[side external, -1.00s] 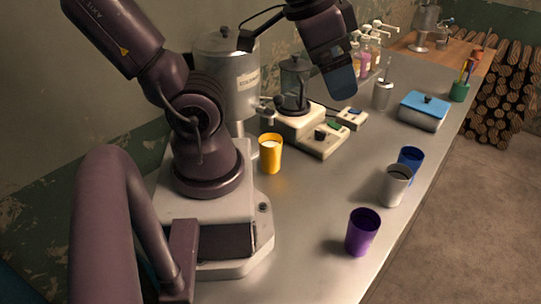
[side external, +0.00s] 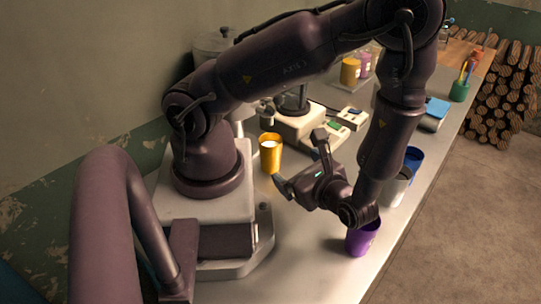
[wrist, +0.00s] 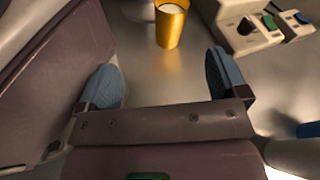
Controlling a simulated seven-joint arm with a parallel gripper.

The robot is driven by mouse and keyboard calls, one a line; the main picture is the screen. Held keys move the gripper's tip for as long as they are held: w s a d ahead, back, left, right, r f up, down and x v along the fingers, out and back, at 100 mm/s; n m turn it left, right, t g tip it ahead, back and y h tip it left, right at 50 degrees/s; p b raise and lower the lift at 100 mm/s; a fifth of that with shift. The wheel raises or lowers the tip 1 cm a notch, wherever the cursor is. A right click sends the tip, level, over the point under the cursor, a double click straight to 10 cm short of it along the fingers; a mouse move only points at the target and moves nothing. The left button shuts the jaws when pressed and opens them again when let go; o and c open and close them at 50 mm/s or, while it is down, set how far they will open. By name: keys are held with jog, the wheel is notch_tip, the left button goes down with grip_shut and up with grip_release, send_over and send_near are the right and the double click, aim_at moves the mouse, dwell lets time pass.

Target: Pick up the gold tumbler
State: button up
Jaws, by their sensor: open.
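The gold tumbler (side external: 270,160) stands upright on the metal counter near the foot of my arm, with something white inside. In the wrist view, the gold tumbler (wrist: 171,28) shows at the top, beyond and between my fingertips. My gripper (side external: 299,160) is just right of the tumbler in the side view, turned toward it. My gripper (wrist: 164,78) has its two blue-grey finger pads wide apart with nothing between them.
A pale device with switches (side external: 300,124) stands behind the tumbler; it is at the upper right of the wrist view (wrist: 242,24).

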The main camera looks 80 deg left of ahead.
aim_at(274, 147)
jog(key=f+m+y, duration=0.1)
jog(key=s+a+f+m+t+y, duration=0.1)
jog(key=a+f+m+t+y, duration=0.1)
jog(key=m, duration=0.1)
jog(key=shift+s+f+y, duration=0.15)
jog(key=shift+s+y, duration=0.15)
jog(key=shift+s, duration=0.1)
jog(key=shift+s+a+f+m+t, duration=0.15)
jog(key=shift+a+f+m+t, duration=0.15)
jog(key=shift+a, duration=0.15)
jog(key=a, duration=0.4)
jog(key=s+a, duration=0.1)
jog(key=a, duration=0.3)
jog(key=s+a, duration=0.1)
jog(key=a, duration=0.3)
jog(key=shift+s+a, duration=0.1)
jog(key=shift+s, duration=0.15)
jog(key=shift+r, duration=0.1)
jog(key=c, duration=1.2)
